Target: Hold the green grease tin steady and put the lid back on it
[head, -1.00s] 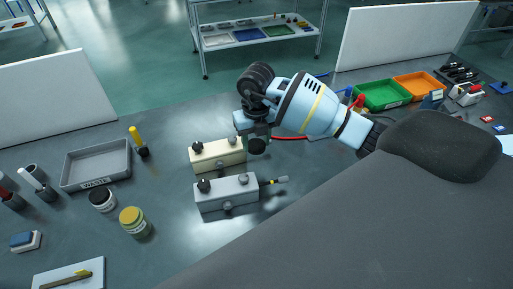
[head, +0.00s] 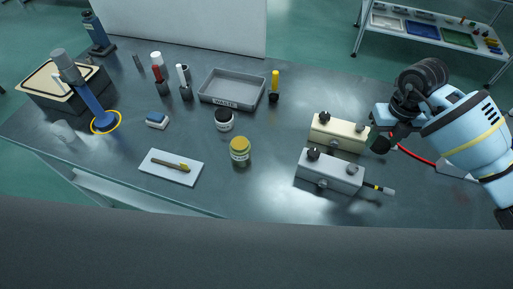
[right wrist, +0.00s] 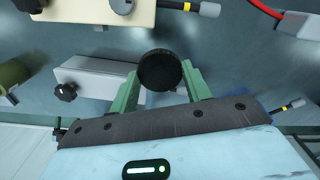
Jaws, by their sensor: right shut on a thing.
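My right gripper (head: 384,138) is beside the right end of the cream box, above the table. In the right wrist view its green fingers (right wrist: 162,90) are shut on a round black lid-like disc (right wrist: 160,70). A jar with a yellow top (head: 239,151) stands upright left of the boxes. A jar with a black top (head: 224,120) stands just behind it. An olive-green cylinder (right wrist: 12,76) is cut off at the left edge of the right wrist view. I cannot tell which of these is the green grease tin. My left gripper is not in view.
A cream box (head: 338,132) and a grey box (head: 328,172) with black knobs stand near my right gripper. A grey waste tray (head: 232,89) is behind the jars. A white board (head: 171,167) with a brush-like tool lies front left. Bare table surrounds the jars.

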